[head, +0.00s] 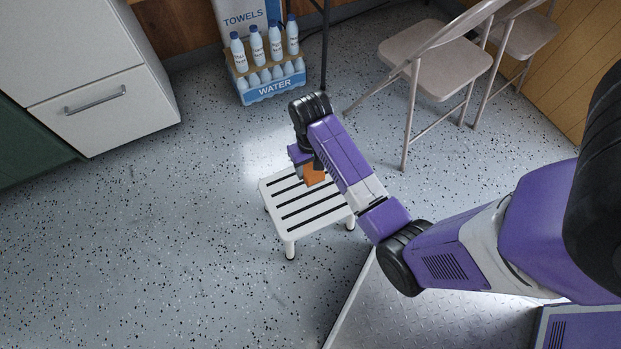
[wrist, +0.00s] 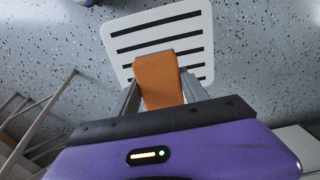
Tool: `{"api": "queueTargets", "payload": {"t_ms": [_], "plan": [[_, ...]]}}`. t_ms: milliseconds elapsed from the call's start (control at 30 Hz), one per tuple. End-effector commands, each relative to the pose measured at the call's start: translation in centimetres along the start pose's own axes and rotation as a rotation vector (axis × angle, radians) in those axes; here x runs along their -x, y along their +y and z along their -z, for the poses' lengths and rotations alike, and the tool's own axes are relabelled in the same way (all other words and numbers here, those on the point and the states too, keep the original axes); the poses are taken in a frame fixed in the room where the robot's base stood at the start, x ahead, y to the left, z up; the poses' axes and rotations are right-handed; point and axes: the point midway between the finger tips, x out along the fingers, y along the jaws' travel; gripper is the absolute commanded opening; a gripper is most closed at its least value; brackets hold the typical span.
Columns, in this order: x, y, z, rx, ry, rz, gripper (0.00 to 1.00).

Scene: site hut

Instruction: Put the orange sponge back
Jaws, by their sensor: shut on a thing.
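The orange sponge (head: 313,174) is between the fingers of my gripper (head: 309,170). In the wrist view the sponge (wrist: 158,80) stands out between the two grey fingers of my gripper (wrist: 159,88), which are shut on it. Below it is a small white stool with dark slots in its seat, seen in the head view (head: 283,214) and the wrist view (wrist: 197,29). The sponge overlaps the far part of the seat in the picture. I cannot tell whether it touches the seat. My arm hides part of the stool's right side.
A crate of water bottles (head: 271,88) and a towels box (head: 245,15) stand at the back. Folding chairs (head: 448,68) stand at the right back. A white drawer unit (head: 100,108) is at the left. The speckled floor (head: 170,255) left of the stool is clear.

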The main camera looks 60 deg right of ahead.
Motion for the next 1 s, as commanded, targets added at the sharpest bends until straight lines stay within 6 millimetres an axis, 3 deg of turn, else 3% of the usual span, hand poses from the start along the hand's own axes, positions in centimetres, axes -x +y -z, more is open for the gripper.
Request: {"api": "queueTargets", "payload": {"t_ms": [33,100,400,700,1000], "plan": [[-1.9,0.0,-0.1,0.001,-0.004,-0.001,0.14],[-3.6,0.0,-0.1,0.001,-0.004,-0.001,0.14],[-10.2,0.0,0.0,0.0,-0.002,0.0,0.14],[-12.2,0.0,0.1,0.001,0.0,0.0,0.14],[-16.0,0.0,0.0,0.0,0.0,-0.001,0.14]]}}
